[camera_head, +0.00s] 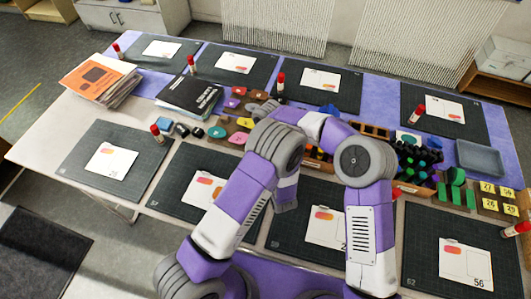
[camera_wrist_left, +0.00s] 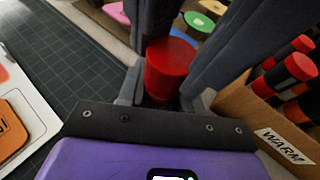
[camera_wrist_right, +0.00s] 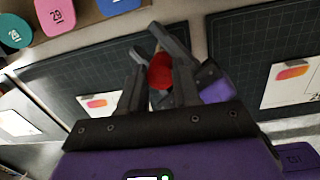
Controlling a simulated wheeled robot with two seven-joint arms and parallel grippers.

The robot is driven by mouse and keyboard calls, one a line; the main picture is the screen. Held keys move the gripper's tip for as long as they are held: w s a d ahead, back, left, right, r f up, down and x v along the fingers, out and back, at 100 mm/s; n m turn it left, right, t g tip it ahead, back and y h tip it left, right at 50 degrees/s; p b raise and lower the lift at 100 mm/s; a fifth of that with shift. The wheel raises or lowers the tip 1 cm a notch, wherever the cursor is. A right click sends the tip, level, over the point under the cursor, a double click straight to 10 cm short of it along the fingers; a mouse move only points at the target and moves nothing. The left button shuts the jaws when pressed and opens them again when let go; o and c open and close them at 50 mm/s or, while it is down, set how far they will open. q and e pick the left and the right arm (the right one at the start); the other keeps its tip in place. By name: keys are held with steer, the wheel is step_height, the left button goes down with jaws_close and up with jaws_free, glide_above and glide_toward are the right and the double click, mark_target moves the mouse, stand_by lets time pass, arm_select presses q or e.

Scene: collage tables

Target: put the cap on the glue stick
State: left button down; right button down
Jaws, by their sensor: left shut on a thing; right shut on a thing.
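My left gripper (camera_wrist_left: 168,88) is shut on a smooth red cylinder in the left wrist view, which looks like the red cap (camera_wrist_left: 171,64). My right gripper (camera_wrist_right: 159,85) is shut on a red piece with a pale part beyond it in the right wrist view, which looks like the glue stick (camera_wrist_right: 160,70). The fingers hide much of both pieces.
Dark cutting mats with white cards cover the table, several with a red-capped stick (camera_head: 281,81) beside them. A wooden box marked WARM (camera_wrist_left: 285,144) with red-topped sticks stands right of my left gripper. Coloured tags, orange booklets (camera_head: 95,76) and a grey tray (camera_head: 478,158) lie around.

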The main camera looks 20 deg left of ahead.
steer(key=shift+s+d+f+g, duration=0.3)
steer(key=shift+s+d+f, duration=0.05)
steer(key=shift+d+f, duration=0.1)
stand_by(0.5)
steer(key=shift+d+f, duration=0.1)
steer(key=shift+f, duration=0.45)
stand_by(0.7)
steer(key=shift+r+h, duration=0.3)
steer(key=shift+r, duration=0.2)
stand_by(0.9)
steer(key=shift+d+f, duration=0.15)
steer(key=shift+f, duration=0.35)
stand_by(0.7)
steer(key=c, duration=1.1)
jaws_free()
steer(key=shift+r, duration=2.2)
